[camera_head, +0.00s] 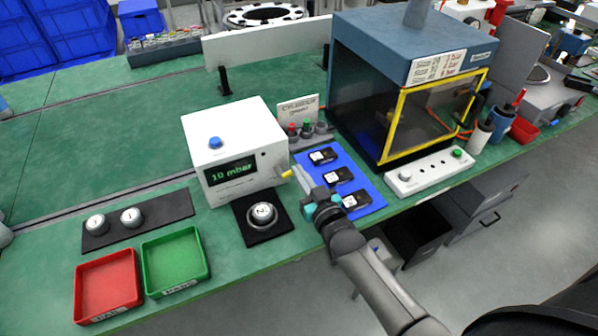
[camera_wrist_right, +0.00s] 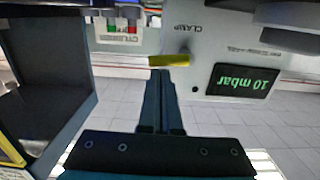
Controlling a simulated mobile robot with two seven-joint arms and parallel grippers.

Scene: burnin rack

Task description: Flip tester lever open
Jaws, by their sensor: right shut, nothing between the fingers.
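The tester is a white box (camera_head: 228,150) with a blue button on top and a green display reading 10 mbar (camera_head: 231,172). Its lever, with a yellow handle (camera_head: 287,174), sticks out from the box's right side. In the right wrist view the yellow lever (camera_wrist_right: 170,60) lies across the picture beside the word CLAMP. My right gripper (camera_head: 298,171) is shut and empty, its fingertips (camera_wrist_right: 160,73) right by the lever. I cannot tell whether they touch it. My left gripper is not in view.
A round part sits on a black pad (camera_head: 248,235) before the tester. A blue mat (camera_head: 370,210) with black devices lies under my right gripper. A blue-topped chamber (camera_head: 400,40) stands at the right. Red (camera_head: 80,312) and green (camera_head: 150,288) trays are at front left.

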